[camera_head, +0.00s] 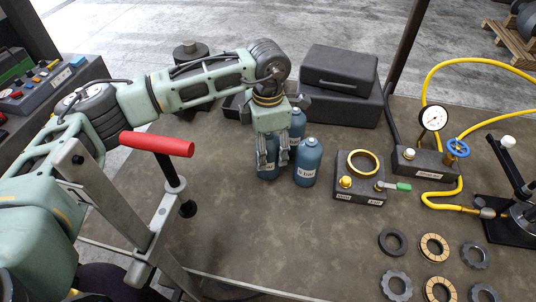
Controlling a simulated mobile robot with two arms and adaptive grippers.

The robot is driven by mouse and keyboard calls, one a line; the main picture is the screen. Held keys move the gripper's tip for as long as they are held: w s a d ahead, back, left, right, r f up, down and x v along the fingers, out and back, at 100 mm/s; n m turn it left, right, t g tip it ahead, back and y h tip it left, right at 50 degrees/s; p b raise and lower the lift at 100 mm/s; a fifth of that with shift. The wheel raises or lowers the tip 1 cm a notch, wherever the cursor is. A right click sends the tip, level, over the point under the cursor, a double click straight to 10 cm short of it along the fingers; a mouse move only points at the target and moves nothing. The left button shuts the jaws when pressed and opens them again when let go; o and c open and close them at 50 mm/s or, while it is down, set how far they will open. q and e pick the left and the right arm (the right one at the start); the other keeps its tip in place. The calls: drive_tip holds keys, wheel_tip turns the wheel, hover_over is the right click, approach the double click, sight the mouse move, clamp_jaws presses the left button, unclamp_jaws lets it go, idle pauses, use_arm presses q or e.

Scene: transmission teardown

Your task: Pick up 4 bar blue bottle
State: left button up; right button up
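Three blue bottles stand close together on the table near the middle. The front right bottle (307,164) has a white label that reads "bar"; its number is too small to read surely. The left bottle (268,171) is partly covered by my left gripper (272,155), which points down with its fingers spread at this bottle's upper part. I cannot tell whether the fingers touch it. The back bottle (297,124) is partly hidden behind the gripper and the front right bottle. Labels on the left and back bottles are mostly hidden. My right gripper is not in view.
A dark case (339,72) lies behind the bottles. A fixture with a brass ring (363,164) stands to their right. A red-handled press (157,143) stands at front left. The table's front middle is clear.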

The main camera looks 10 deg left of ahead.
use_arm(q)
clamp_jaws()
idle(0.3)
drive_tip(key=shift+w+r, duration=0.15)
drive_tip(key=shift+r, duration=0.05)
